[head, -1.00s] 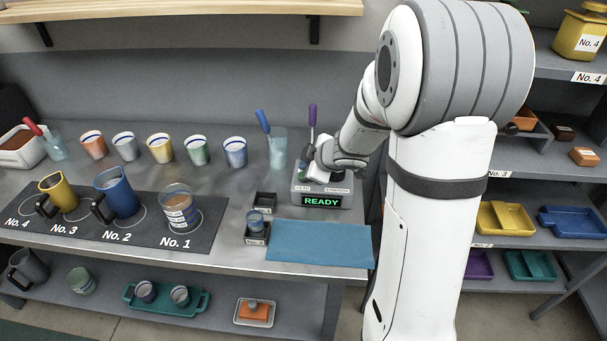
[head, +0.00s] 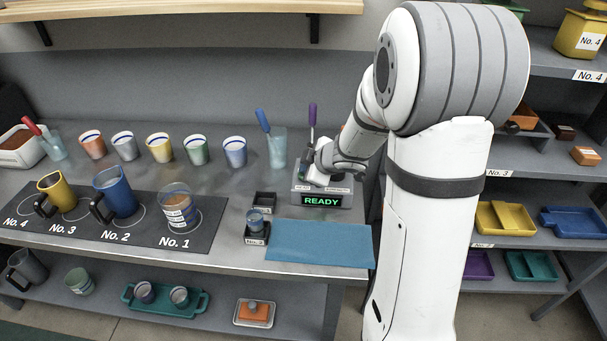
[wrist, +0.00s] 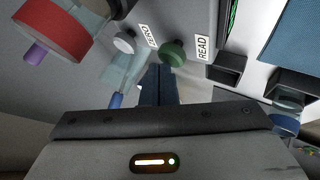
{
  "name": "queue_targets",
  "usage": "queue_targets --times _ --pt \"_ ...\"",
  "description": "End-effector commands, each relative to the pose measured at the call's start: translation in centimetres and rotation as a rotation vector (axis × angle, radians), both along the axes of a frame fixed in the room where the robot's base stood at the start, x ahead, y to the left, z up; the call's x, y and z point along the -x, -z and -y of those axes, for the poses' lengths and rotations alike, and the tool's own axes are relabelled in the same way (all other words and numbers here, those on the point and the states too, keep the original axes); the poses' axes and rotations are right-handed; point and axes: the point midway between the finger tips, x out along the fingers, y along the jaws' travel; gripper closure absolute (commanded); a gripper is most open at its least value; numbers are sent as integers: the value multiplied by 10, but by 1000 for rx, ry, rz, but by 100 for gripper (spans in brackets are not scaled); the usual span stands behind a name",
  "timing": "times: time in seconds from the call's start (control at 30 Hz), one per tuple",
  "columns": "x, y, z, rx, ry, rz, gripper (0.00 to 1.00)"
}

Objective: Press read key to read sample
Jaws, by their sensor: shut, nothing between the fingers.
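The reader (head: 299,194) stands on the bench, its green display (head: 321,201) showing READY. In the wrist view a round green key (wrist: 173,52) sits beside a READ label (wrist: 202,47).
A purple-handled part (head: 312,114) rises behind the reader, and a cup with a blue-handled tool (head: 277,150) stands to its left. Small dark trays (head: 265,199), one holding a small cup, stand left of the display. A blue mat (head: 318,243) lies in front, clear.

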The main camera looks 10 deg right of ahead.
Motion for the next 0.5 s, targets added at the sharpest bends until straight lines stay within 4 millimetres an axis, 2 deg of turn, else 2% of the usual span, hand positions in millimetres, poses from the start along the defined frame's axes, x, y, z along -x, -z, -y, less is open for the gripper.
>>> queue_targets --times 0.5 --pt "0 7 0 0 -1 -1 100"
